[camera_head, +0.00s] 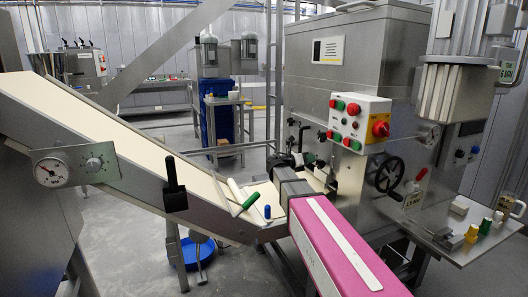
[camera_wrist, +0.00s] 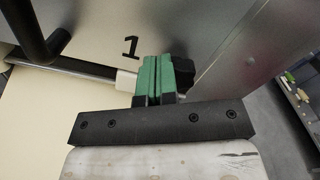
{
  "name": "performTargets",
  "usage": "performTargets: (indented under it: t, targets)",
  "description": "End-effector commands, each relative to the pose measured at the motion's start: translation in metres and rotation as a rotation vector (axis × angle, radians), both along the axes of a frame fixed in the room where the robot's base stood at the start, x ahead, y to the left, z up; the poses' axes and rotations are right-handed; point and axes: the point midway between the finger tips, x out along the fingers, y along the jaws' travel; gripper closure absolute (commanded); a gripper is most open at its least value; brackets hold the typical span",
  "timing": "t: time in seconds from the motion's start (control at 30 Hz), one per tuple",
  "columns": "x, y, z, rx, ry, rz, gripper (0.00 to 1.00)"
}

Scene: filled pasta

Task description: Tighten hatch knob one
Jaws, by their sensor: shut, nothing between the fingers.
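My gripper (camera_wrist: 152,78) shows in the wrist view with its green fingers closed together, nothing between them. A black knob-like part (camera_wrist: 184,70) is just right of the fingertips and partly hidden behind them. It lies near a printed "1" (camera_wrist: 131,47) on the metal panel, so it looks like hatch knob one; I cannot tell whether the fingers touch it. A black bar with a pale end piece (camera_wrist: 125,79) reaches in from the left, close beside the fingers. In the head view my gripper (camera_head: 303,160) is small and partly hidden at the end of my arm, beside the machine.
A sloping cream conveyor (camera_head: 90,130) comes down from the left. A control box with red and green buttons (camera_head: 355,122) and a black handwheel (camera_head: 384,175) are on the machine at the right. A ledge (camera_head: 455,243) with small blocks stands at the lower right.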

Motion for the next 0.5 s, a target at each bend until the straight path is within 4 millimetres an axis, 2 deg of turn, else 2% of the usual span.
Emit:
performTargets:
  t: [0.03, 0.5]
  targets:
    - [0.002, -0.011, 0.004, -0.012, -0.002, -0.014, 1.0]
    - [-0.011, -0.016, 0.013, -0.013, 0.0, -0.022, 1.0]
